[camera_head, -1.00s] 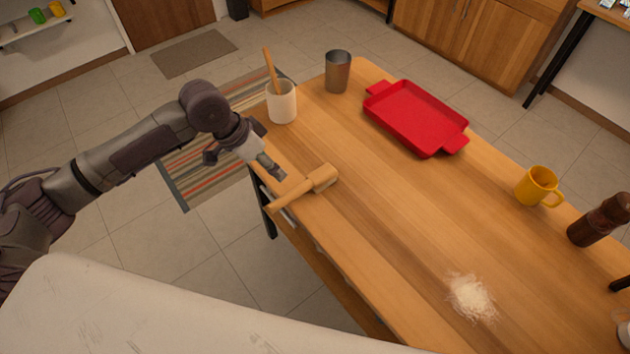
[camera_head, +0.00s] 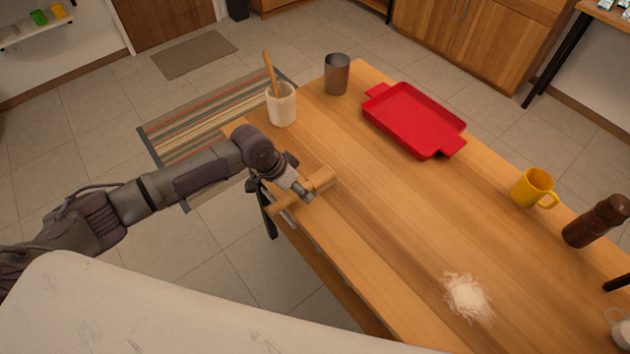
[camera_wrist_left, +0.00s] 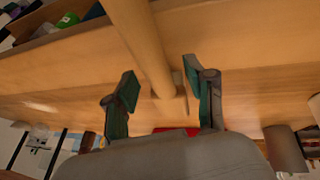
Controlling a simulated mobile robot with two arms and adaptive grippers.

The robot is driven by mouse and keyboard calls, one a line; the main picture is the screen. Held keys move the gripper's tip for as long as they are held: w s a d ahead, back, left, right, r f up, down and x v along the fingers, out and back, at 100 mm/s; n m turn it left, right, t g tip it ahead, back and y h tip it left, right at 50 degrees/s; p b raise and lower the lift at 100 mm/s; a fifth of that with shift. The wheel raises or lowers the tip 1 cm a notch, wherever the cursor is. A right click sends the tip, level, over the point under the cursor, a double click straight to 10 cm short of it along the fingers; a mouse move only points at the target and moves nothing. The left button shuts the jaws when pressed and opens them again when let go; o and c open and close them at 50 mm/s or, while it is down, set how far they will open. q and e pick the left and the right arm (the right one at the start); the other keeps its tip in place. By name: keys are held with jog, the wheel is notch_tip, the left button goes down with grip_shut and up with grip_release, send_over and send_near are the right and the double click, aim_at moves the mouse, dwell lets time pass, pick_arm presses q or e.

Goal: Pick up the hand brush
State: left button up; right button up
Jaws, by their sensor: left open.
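The hand brush (camera_head: 322,179), in pale wood, lies on the table near its left edge. Its handle points toward the lower left of the head view. My left gripper (camera_head: 304,191) is over the brush and hides part of it, near where handle and head join. In the left wrist view the open fingers (camera_wrist_left: 160,84) stand on either side of the handle (camera_wrist_left: 143,38), with gaps between. The wider head lies just beyond the fingertips. I cannot tell exactly how high the fingers are above the table. My right gripper is not in view.
On the wooden table (camera_head: 400,230) stand a white crock (camera_head: 282,106) with a wooden utensil, a metal cup (camera_head: 337,75), a red tray (camera_head: 412,118), a yellow mug (camera_head: 534,187) and a brown grinder (camera_head: 597,221). White powder (camera_head: 467,296) lies near the front. The table's middle is clear.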

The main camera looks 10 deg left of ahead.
pick_arm(q)
jog(key=shift+w+d+f, duration=0.1)
jog(key=shift+d+f, duration=0.1)
jog(key=shift+f, duration=0.3)
grip_shut()
jog(key=shift+r, duration=0.1)
jog(key=shift+r, duration=0.5)
notch_tip(320, 180, up, 2)
jog(key=shift+r+b, duration=0.25)
jog(key=shift+b, duration=0.1)
jog(key=s+d+r, duration=0.7)
jog(key=s, duration=0.1)
jog(key=shift+s+d+r+b, duration=0.2)
jog(key=shift+s+d+b, duration=0.15)
jog(key=shift+s+b, duration=0.1)
